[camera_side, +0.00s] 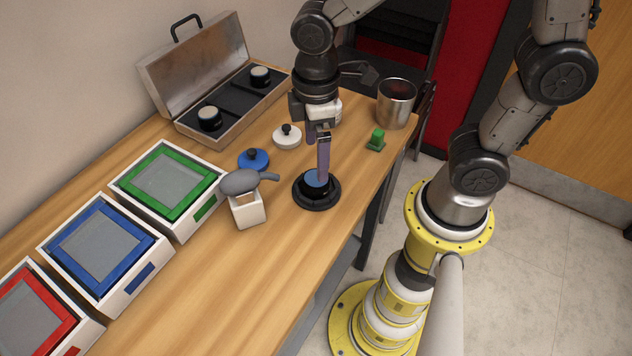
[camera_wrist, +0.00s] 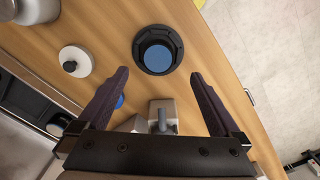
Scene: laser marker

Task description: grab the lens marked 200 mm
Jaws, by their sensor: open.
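A black, round-based piece with a blue disc on top (camera_side: 317,181) stands on the table; it also shows in the wrist view (camera_wrist: 157,56). Two dark cylinders with pale tops, lens-like, sit in the open case: a near one (camera_side: 209,118) and a far one (camera_side: 260,77). I cannot read a 200 mm mark on any of them. My gripper (camera_side: 318,160) is open and points down over the blue-topped piece in the side view. In the wrist view my fingertips (camera_wrist: 160,75) are apart with nothing between them, and that piece lies just past them.
The open metal case (camera_side: 236,128) stands at the back. A blue knobbed lid (camera_side: 253,160), a white knobbed lid (camera_side: 287,137), a grey-headed tool on a white stand (camera_side: 248,207), a metal cup (camera_side: 396,103) and a green block (camera_side: 376,139) surround my gripper. Framed trays (camera_side: 170,186) stand left.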

